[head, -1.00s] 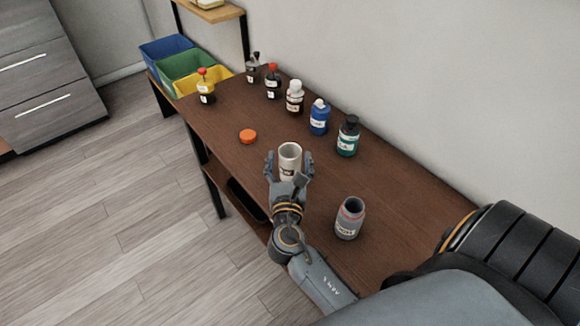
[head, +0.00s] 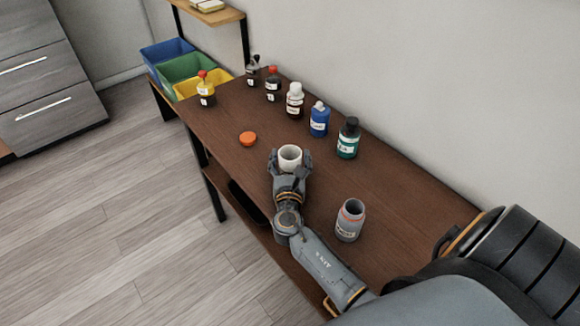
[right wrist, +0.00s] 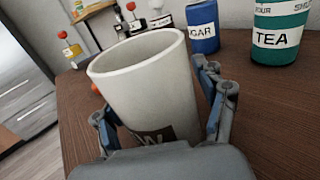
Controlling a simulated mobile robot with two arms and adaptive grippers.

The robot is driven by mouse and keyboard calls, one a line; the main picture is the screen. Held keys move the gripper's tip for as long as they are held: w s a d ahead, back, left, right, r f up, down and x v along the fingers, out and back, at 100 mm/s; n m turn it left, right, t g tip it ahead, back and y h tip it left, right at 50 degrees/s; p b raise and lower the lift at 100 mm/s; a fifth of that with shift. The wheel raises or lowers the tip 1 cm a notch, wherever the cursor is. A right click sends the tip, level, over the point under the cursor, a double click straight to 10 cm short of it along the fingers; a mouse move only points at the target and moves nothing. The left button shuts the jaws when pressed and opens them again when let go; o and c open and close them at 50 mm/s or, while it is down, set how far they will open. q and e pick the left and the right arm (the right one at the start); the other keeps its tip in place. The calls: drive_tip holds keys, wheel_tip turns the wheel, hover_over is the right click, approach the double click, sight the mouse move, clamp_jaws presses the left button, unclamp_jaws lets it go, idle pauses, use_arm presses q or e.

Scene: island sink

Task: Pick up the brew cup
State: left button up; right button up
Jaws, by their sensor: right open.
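The brew cup (head: 290,156) is a white cup standing upright on the brown wooden table. It fills the middle of the right wrist view (right wrist: 148,85), where a dark label shows low on its side. My right gripper (head: 290,163) is open, with one finger on each side of the cup. In the right wrist view the fingers (right wrist: 165,112) flank the cup's lower part, and its base is hidden behind the gripper. I cannot tell whether the fingers touch it. My left gripper is not in view.
An open grey jar (head: 349,222) stands to the right of my right arm. An orange lid (head: 248,139) lies left of the cup. A green TEA bottle (head: 348,140), a blue bottle (head: 319,120) and several others line the wall side. Coloured bins (head: 185,68) stand at the far end.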

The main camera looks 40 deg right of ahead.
drive_tip(key=c, duration=1.3)
drive_tip(key=shift+c, duration=0.7)
